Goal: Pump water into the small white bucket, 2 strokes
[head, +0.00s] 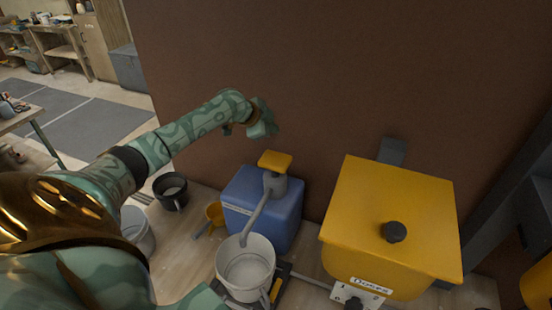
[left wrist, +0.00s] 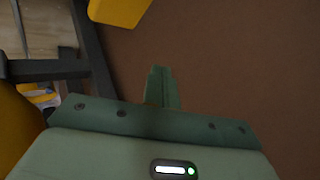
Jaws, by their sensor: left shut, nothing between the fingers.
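The small white bucket (head: 231,275) stands under the spout of the pump, on a dark low stand. The pump has a grey neck and spout (head: 258,217) and a yellow top (head: 275,161), and sits on a blue container (head: 284,222). The spout's end is over the bucket's rim. My left gripper (head: 264,126) is in the air above and slightly left of the yellow top, apart from it, near the brown wall. Its fingers are together and empty, and they also show in the left wrist view (left wrist: 161,88). My right gripper is not seen.
A yellow box (head: 385,200) with a black knob stands right of the pump. The brown wall (head: 330,80) is close behind.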

